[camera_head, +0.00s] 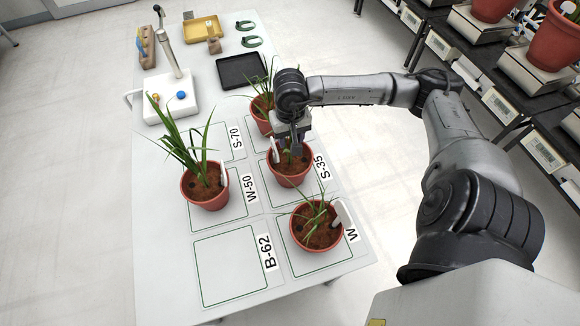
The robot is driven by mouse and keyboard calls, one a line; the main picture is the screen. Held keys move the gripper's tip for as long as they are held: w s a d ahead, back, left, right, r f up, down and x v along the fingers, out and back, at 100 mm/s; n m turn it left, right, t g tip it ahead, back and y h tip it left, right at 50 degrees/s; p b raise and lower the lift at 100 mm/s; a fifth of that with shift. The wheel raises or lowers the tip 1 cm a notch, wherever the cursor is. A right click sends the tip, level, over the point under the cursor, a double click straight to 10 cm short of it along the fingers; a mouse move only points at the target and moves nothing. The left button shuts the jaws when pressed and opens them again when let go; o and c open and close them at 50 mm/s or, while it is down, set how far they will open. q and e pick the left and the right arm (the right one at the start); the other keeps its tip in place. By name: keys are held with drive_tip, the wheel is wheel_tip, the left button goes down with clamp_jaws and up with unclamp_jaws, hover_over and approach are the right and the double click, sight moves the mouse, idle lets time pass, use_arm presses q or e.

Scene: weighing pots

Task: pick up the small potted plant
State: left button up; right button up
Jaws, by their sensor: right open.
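Several reddish-brown pots with soil and green plants stand on the white table. The middle pot (290,181) stands by the S-35 label, its plant largely hidden by my right gripper. My right gripper (288,149) is open and points down at this pot, with its fingers at the rim and soil. I cannot tell whether they touch it. The front pot (317,241) holds a short plant, and the left pot (205,198) a tall grassy one. The back pot (261,123) is partly hidden by my right arm. My left gripper is not in view.
The white table (160,270) has an empty outlined square by the B-62 label (267,252). A white tap unit (170,98), a black tray (240,70) and a yellow tray (203,29) stand toward the back. Racks with scales (527,75) and more pots line the right.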

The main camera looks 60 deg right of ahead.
hover_over(290, 163)
drive_tip(key=d, duration=0.1)
drive_tip(key=shift+w+f+b, duration=0.15)
drive_tip(key=shift+f, duration=1.5)
drive_tip(key=shift+w+f+b, duration=0.1)
drive_tip(key=shift+f+b, duration=0.05)
drive_tip(key=shift+f, duration=1.45)
clamp_jaws()
drive_tip(key=shift+r, duration=0.15)
